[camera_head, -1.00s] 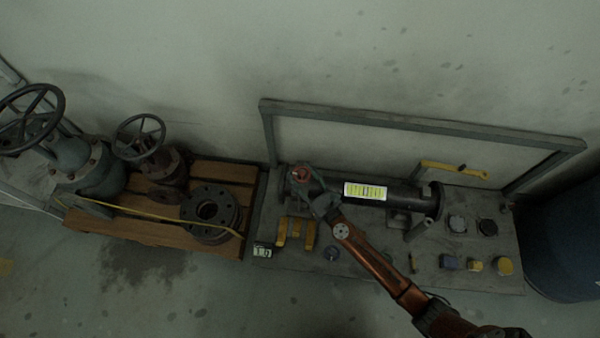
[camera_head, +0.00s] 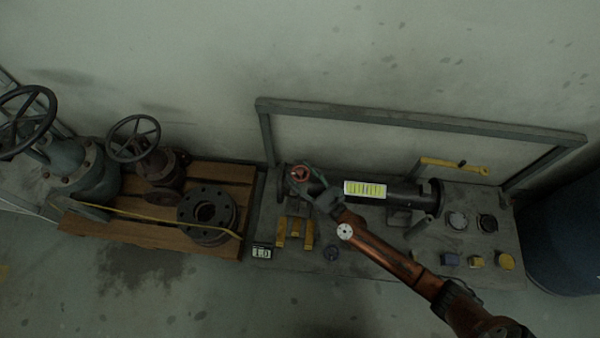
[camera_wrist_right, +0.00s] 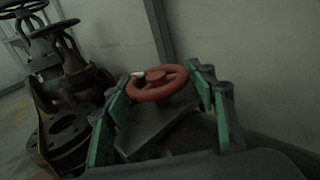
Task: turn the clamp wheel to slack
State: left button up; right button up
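The red clamp wheel (camera_head: 300,173) sits at the left end of the dark horizontal pipe (camera_head: 402,193) on the grey bench. My right gripper (camera_head: 311,181) reaches it from the lower right. In the right wrist view the wheel (camera_wrist_right: 158,83) shows whole, with its hub and spokes. The green-padded fingers of my right gripper (camera_wrist_right: 160,92) stand apart on either side of the wheel. I cannot tell whether either pad touches the rim. My left gripper is not in view.
A grey frame (camera_head: 420,123) stands along the bench's back. A yellow-handled tool (camera_head: 455,166), yellow blocks (camera_head: 295,232) and several small caps lie around the pipe. At left, a wooden pallet (camera_head: 150,236) holds handwheel valves (camera_head: 160,170) and a flange (camera_head: 207,213). A dark barrel (camera_head: 565,250) stands at right.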

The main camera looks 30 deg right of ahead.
jog(key=shift+o, duration=0.3)
jog(key=shift+r, duration=0.1)
jog(key=v, duration=1.2)
jog(key=shift+d, duration=0.1)
